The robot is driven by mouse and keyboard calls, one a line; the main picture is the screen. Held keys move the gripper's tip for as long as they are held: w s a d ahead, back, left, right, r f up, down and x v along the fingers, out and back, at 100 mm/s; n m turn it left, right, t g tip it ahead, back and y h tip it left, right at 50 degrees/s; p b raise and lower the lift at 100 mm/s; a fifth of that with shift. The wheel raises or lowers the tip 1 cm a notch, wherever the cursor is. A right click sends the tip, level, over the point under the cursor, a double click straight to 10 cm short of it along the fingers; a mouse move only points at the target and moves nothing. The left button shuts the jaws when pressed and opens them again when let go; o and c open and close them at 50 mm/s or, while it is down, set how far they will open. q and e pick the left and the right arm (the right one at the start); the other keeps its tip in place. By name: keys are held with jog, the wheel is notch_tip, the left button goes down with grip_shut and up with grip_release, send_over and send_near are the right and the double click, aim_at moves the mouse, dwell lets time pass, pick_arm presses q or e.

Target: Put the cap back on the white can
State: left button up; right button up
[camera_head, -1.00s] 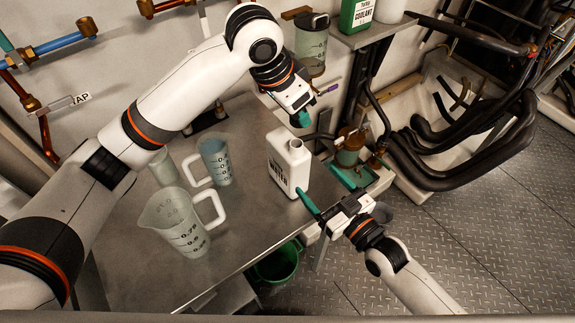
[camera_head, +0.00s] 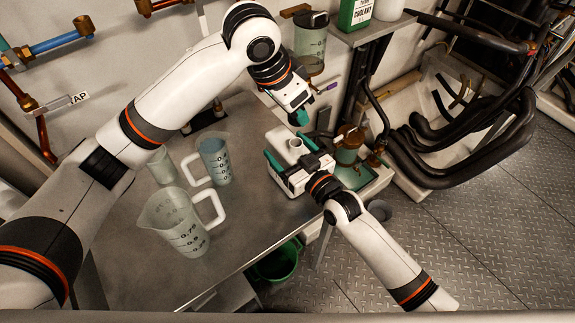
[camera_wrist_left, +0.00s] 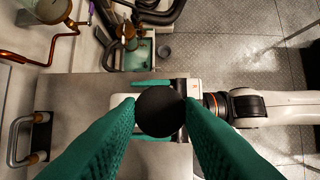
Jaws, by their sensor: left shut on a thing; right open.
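The white can (camera_head: 281,139) stands near the right edge of the metal table, its round neck uncovered. My right gripper (camera_head: 288,150) is open, with its teal fingers on either side of the can's upper body; I cannot tell whether they touch it. My left gripper (camera_head: 303,117) is above and slightly behind the can. In the left wrist view, its teal fingers are shut on a round black cap (camera_wrist_left: 160,112). The cap hides most of the can in that view. In the head view the cap is hidden by the left fingers.
A large clear jug (camera_head: 180,228) and a smaller jug with bluish liquid (camera_head: 215,160) stand on the metal table (camera_head: 130,275) left of the can. A green coolant bottle (camera_head: 354,16) is on a shelf behind. A green bucket (camera_head: 278,264) is below the table's front edge.

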aim_at(290, 122)
jog(key=c, duration=1.5)
pick_arm(q)
jog(key=shift+f, duration=2.45)
pick_arm(e)
jog(key=shift+o, duration=0.2)
pick_arm(q)
jog(key=shift+f, duration=0.9)
jog(key=shift+f, duration=0.55)
